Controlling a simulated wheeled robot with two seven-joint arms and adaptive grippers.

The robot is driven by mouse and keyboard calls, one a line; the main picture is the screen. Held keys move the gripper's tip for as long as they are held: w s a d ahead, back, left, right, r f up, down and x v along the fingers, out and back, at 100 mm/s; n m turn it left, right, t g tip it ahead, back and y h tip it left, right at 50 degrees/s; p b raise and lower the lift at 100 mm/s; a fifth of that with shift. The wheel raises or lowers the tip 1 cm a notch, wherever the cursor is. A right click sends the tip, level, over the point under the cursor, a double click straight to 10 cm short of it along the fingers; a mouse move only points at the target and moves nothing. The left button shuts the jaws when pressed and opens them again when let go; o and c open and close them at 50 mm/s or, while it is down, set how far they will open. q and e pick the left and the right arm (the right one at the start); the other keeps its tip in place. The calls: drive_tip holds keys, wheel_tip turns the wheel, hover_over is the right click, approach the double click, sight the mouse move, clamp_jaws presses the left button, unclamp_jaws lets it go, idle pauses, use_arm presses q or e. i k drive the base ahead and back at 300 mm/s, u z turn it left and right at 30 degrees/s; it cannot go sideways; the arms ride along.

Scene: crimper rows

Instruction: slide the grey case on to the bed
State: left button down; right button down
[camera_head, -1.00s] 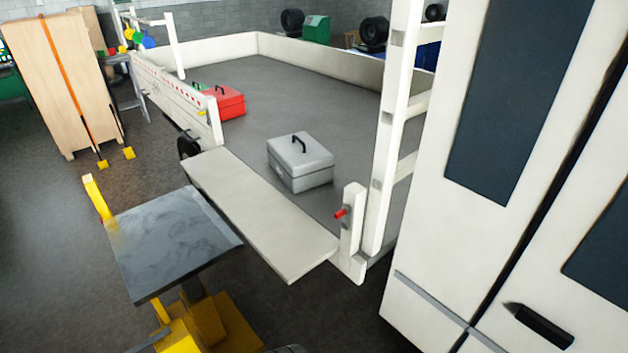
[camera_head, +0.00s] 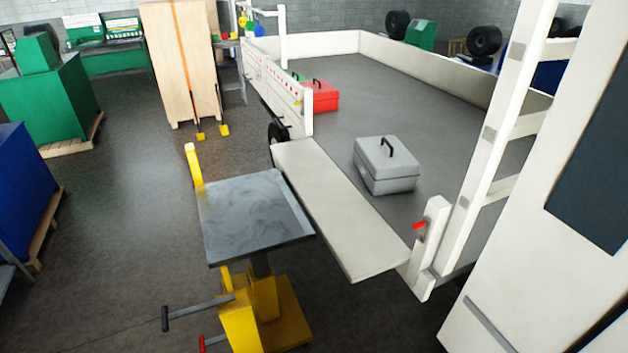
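The grey case (camera_head: 386,166), with a black handle on its lid, stands upright on the grey floor of the bed (camera_head: 350,100), just inside the lowered white tailgate flap (camera_head: 340,212). It is apart from the red case (camera_head: 320,96), which stands further left by the side wall. The lift table (camera_head: 256,216) has a bare grey top and a yellow base, and it stands beside the flap's outer edge. Neither of my grippers shows in the head view.
A white post with a red latch (camera_head: 420,226) and a tall white rack (camera_head: 495,140) stand right of the flap. A wooden cabinet (camera_head: 180,65) stands back left. Dark floor left of the lift table is clear.

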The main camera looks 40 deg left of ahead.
sight(385, 165)
drive_tip(key=u, duration=1.2)
drive_tip(key=i, duration=1.65)
